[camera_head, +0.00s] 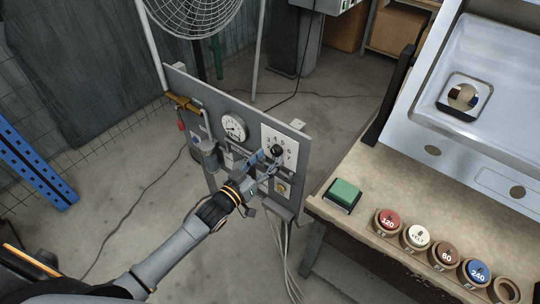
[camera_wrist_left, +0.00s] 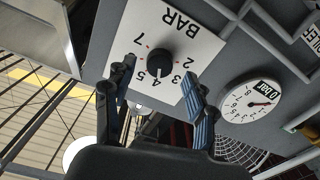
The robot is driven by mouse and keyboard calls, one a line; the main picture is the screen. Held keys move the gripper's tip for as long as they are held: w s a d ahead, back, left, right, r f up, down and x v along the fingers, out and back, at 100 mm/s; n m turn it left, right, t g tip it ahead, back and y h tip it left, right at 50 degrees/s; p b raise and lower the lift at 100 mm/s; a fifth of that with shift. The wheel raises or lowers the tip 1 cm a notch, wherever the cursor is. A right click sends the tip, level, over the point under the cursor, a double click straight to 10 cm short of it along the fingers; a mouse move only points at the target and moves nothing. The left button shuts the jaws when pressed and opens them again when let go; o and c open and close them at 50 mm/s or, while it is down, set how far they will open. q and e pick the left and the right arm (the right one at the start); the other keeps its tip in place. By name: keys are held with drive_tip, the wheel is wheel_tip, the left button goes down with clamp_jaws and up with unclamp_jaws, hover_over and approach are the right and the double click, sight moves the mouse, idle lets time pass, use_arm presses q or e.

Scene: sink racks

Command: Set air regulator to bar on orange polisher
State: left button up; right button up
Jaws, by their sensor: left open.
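A black regulator knob (camera_head: 277,150) sits on a white dial plate (camera_head: 288,141) on the grey panel. In the left wrist view, the knob (camera_wrist_left: 160,60) is at the centre of the plate marked BAR (camera_wrist_left: 195,38), with numbers around it. Its exact setting is hard to read. My left gripper (camera_head: 266,162) is open in front of the plate. In the wrist view its fingers (camera_wrist_left: 158,76) stand on either side of the knob, with a visible gap to it. A round pressure gauge (camera_head: 234,127) is beside the plate. I cannot identify an orange polisher.
A workbench (camera_head: 365,170) stands right of the panel, with a green block (camera_head: 343,194) and several coloured numbered discs, including a red one (camera_head: 388,219). A sink (camera_head: 500,70) is behind them. A wire fan (camera_head: 195,12) stands behind the panel. Cables hang below it.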

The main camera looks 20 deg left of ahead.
use_arm(q)
drive_tip(key=shift+w+d, duration=0.3)
drive_tip(key=shift+w, duration=0.5)
drive_tip(key=c, duration=1.1)
drive_tip(key=shift+c, duration=0.2)
use_arm(e)
drive_tip(key=shift+w+a, duration=0.25)
drive_tip(key=shift+a, duration=0.15)
drive_tip(key=shift+d+r, duration=0.1)
use_arm(q)
drive_tip(key=m, duration=0.7)
drive_tip(key=shift+m, duration=0.8)
use_arm(e)
drive_tip(key=shift+r, duration=0.1)
